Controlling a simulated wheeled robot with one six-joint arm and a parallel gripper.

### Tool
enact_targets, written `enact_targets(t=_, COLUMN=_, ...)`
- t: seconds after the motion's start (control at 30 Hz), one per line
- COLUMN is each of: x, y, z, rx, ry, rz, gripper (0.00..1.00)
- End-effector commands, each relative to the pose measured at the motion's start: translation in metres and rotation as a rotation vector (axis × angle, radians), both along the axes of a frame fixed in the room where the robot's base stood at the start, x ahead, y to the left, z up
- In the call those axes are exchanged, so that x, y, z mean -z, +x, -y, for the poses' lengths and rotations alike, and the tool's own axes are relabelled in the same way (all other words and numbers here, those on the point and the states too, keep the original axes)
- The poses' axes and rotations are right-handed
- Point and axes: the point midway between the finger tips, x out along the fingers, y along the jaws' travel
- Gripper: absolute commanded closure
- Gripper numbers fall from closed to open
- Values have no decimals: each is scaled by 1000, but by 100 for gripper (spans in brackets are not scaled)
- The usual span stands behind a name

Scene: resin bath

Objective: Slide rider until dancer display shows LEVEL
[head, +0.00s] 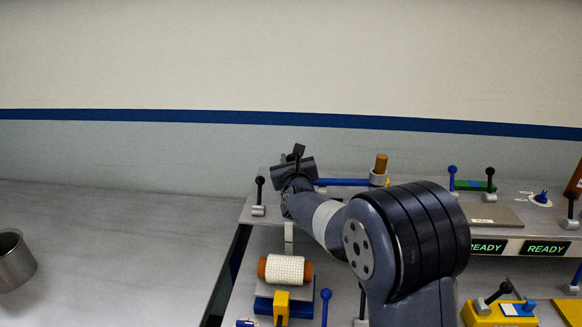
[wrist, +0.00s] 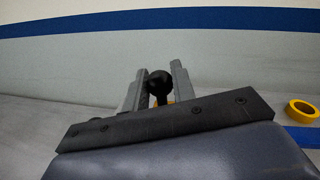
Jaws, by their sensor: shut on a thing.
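My gripper (head: 297,165) is at the back of the bench, left of a blue bar (head: 342,182). In the wrist view its two grey fingers (wrist: 157,88) are shut on a black ball knob (wrist: 159,82). What the knob is fixed to is hidden behind my gripper, and I cannot tell whether it belongs to the rider. The blue bar runs right to a brown cylinder (head: 381,163) in a grey collar. Two green READY displays (head: 487,247) (head: 544,248) show at the right. I see no display reading LEVEL, and my arm covers part of the bench.
A black-knobbed lever (head: 259,196) stands close left of my gripper. More levers (head: 452,178) (head: 490,184) stand at the back right. A white roll with orange ends (head: 285,269) sits in front. A metal cup (head: 14,260) stands far left; the left table is otherwise clear.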

Motion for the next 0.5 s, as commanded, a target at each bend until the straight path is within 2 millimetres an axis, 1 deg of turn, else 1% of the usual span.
enact_targets(t=0.03, x=3, y=0, z=0, rx=0, ry=0, rz=2, gripper=100)
enact_targets(t=0.37, x=0, y=0, z=0, rx=-1, ry=-1, rz=0, gripper=100)
enact_targets(t=0.4, x=0, y=0, z=0, rx=-1, ry=0, rz=0, gripper=73)
enact_targets(t=0.5, x=0, y=0, z=0, rx=-1, ry=0, rz=0, gripper=65)
